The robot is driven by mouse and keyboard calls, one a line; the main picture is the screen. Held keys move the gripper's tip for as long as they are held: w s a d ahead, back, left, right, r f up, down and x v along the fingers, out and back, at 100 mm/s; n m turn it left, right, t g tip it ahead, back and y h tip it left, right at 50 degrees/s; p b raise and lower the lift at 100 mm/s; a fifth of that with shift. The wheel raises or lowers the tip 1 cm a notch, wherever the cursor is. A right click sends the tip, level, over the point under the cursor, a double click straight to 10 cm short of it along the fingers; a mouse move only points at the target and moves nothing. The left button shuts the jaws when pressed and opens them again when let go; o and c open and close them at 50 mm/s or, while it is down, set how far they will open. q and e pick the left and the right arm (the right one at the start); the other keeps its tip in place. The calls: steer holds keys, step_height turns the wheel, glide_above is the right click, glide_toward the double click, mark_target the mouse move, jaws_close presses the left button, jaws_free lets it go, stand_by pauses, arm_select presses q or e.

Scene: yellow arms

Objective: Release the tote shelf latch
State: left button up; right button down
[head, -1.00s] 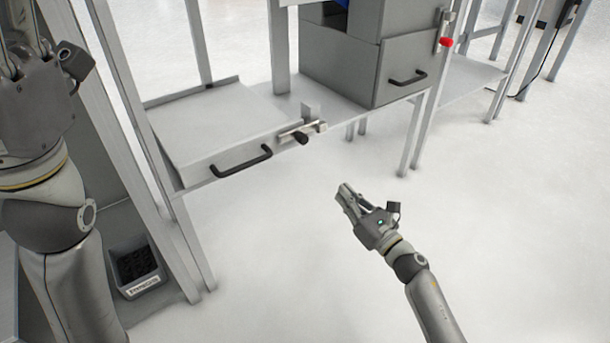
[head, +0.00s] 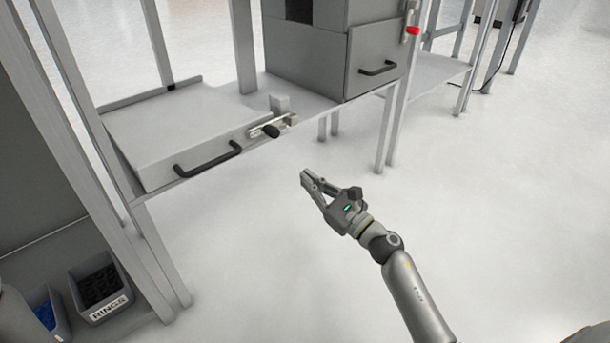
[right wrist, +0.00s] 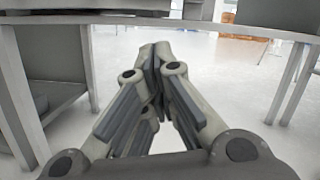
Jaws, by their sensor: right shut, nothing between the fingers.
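The grey tote shelf (head: 165,118) has a sloping flat top and a black bar handle (head: 208,160) on its front. The latch (head: 270,129), a metal slide with a black knob, sits at the right end of the shelf's front edge. My right gripper (head: 306,179) is in front of the shelf, to the lower right of the latch and apart from it. In the right wrist view its fingers (right wrist: 155,62) are shut with nothing between them. My left gripper is not in view.
A grey cabinet (head: 375,55) with a black handle stands right of the latch, with a red knob (head: 413,31) on the post beside it. Frame posts (head: 75,100) rise at the left. A bin labelled RINGS (head: 100,300) sits lower left. The floor in front is clear.

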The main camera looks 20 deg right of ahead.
steer(key=w+a+r, duration=0.1)
steer(key=w+r, duration=0.1)
steer(key=w+a+r, duration=0.1)
steer(key=w+r, duration=0.1)
steer(key=w+a+r, duration=0.1)
steer(key=w+a, duration=0.1)
steer(key=w, duration=0.1)
steer(key=shift+r, duration=0.4)
